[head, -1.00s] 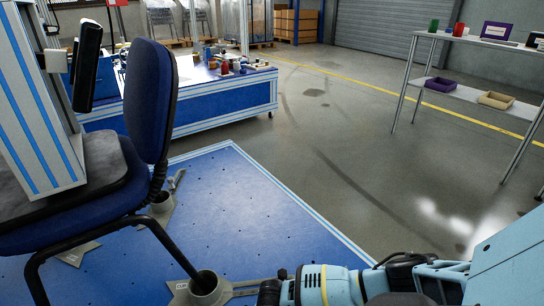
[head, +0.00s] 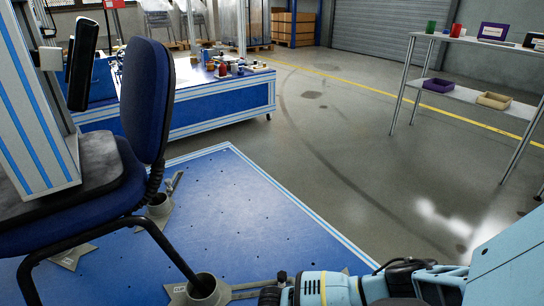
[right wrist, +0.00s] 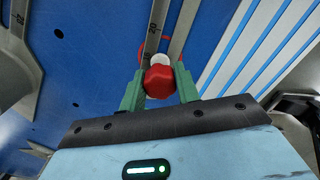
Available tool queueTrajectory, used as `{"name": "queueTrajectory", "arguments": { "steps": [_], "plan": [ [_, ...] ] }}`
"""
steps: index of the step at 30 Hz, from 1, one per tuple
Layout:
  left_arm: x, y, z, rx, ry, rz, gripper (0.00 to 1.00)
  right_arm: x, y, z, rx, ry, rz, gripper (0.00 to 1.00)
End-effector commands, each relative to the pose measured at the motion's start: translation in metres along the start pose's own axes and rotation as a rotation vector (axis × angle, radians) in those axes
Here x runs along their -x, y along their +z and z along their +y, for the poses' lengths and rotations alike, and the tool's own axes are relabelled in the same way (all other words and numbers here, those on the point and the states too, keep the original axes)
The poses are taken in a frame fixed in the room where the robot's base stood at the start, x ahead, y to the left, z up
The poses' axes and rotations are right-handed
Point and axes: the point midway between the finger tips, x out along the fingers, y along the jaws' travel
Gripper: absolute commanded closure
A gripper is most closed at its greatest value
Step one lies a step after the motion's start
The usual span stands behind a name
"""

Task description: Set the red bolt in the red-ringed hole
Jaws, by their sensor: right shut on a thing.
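The red bolt (right wrist: 159,82) is between the green fingers of my right gripper (right wrist: 162,84), which is shut on its red head. A pale round part shows just beyond the head. Part of a red ring (right wrist: 141,52) shows on the blue plate behind the bolt, partly covered by a metal strip with number marks (right wrist: 152,32). The hole itself is hidden, and I cannot tell whether the bolt tip is in it. In the head view my right wrist is low at the bottom edge, beside a grey foot clamp. My left gripper is not in view.
A blue chair (head: 147,95) stands on the blue platform (head: 235,205) at the left, a leg in the grey foot clamp (head: 203,289). A grey column with blue stripes (head: 35,110) stands at the left. A workbench (head: 225,103) and a shelf (head: 465,93) are farther back.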

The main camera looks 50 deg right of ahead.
Motion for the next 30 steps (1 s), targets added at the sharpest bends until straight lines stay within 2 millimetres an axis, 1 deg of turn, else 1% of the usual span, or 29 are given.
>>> {"name": "queueTrajectory", "arguments": {
  "steps": [12,13,18,26,29,30],
  "plan": [
    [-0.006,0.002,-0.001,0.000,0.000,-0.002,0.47,-0.009,0.000,0.000,0.000,0.000,0.000,0.88],
    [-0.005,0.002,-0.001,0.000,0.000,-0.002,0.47,-0.009,0.000,0.000,0.000,0.000,0.000,0.64],
    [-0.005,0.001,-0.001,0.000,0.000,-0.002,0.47,-0.008,0.000,0.000,0.000,0.000,0.000,0.43],
    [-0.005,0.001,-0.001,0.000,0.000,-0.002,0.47,-0.008,0.000,0.000,0.000,0.000,0.000,0.43],
    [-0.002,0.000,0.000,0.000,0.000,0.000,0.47,-0.002,0.000,0.000,0.000,0.001,-0.001,0.43],
    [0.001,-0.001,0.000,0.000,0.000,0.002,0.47,0.003,0.001,0.000,-0.001,0.002,-0.001,0.43]
  ]
}}
